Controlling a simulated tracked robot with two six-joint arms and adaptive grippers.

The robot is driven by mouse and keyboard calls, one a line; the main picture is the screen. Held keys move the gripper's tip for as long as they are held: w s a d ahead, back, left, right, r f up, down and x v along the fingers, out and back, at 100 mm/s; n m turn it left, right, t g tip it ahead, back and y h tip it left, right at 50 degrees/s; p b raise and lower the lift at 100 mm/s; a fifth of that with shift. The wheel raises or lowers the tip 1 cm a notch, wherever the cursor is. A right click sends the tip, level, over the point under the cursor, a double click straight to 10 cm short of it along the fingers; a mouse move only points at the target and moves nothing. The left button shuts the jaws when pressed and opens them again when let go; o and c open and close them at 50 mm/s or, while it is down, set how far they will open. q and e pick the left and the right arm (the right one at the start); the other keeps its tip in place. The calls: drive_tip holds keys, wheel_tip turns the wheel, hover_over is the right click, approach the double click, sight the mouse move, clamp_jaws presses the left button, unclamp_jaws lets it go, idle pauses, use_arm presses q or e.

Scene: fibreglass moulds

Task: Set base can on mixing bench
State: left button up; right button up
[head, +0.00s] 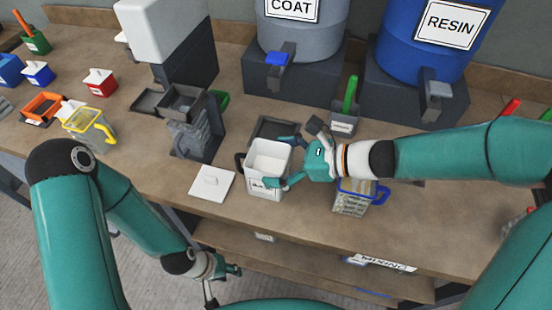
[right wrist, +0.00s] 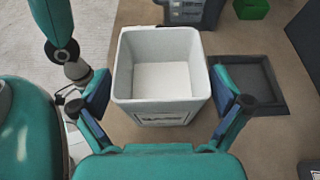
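The base can (head: 266,163) is a white, open-topped, square can with a dark handle at its left and a printed label on its front. It is near the front of the wooden bench (head: 310,225); I cannot tell whether it touches the top. The right wrist view looks into the can (right wrist: 162,80), which appears empty. My right gripper (head: 286,160) has one finger on each side of it, also in the right wrist view (right wrist: 162,92); contact is unclear. My left gripper (head: 221,282) hangs low before the bench, apparently open and empty. A "MIXING" sign (head: 385,263) shows below the bench's front edge.
A white lid (head: 212,181) lies left of the can. A dark square tray (right wrist: 250,84) is close to the right finger. A blue-handled container (head: 352,197) stands to the right. Grey and blue drums (head: 420,55) stand at the back.

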drive_tip(key=shift+r, duration=0.1)
drive_tip(key=v, duration=1.2)
drive_tip(key=shift+s, duration=0.1)
